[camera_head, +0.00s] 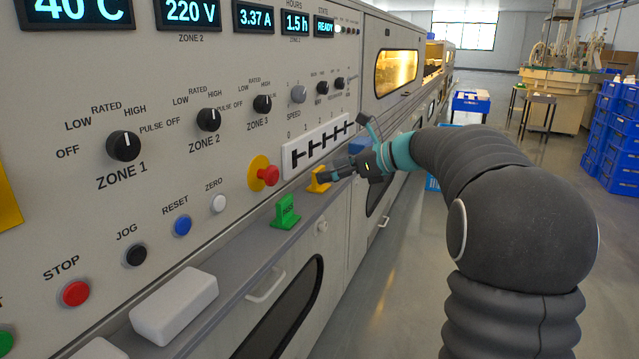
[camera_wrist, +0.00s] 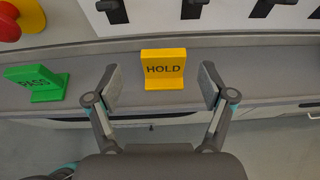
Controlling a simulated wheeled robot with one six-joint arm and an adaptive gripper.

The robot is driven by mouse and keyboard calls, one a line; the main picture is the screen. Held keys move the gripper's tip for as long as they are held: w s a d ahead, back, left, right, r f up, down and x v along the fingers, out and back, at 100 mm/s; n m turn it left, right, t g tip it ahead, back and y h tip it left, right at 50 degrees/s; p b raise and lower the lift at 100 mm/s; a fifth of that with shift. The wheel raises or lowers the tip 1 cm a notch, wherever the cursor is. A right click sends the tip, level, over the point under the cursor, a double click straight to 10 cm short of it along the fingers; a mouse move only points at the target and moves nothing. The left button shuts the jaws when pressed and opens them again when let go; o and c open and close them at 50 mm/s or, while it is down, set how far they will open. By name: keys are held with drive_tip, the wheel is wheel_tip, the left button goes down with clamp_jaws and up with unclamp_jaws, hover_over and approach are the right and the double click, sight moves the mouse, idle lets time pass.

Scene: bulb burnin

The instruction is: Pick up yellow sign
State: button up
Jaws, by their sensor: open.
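The yellow sign (camera_wrist: 163,70) reads HOLD and stands upright on the narrow grey ledge below the control panel. In the wrist view it sits ahead of and between my open fingers, with a gap on both sides. In the head view the yellow sign (camera_head: 318,181) is partly hidden by my fingers. My gripper (camera_wrist: 160,88) is open and empty, with its fingertips at the ledge's front edge. It also shows in the head view (camera_head: 338,165), reaching toward the sign from the right.
A green PASS sign (camera_head: 287,211) stands on the ledge (camera_head: 245,262) left of the yellow one. A red knob on yellow (camera_head: 267,174) and a slotted lever plate (camera_head: 318,145) are on the panel behind. A white block (camera_head: 174,305) lies nearer. Open floor is right.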

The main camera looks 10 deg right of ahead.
sight(319, 186)
drive_tip(key=x, duration=0.4)
drive_tip(key=shift+w+b, duration=0.1)
drive_tip(key=shift+b, duration=0.25)
drive_tip(key=c, duration=1.3)
drive_tip(key=shift+o, duration=0.2)
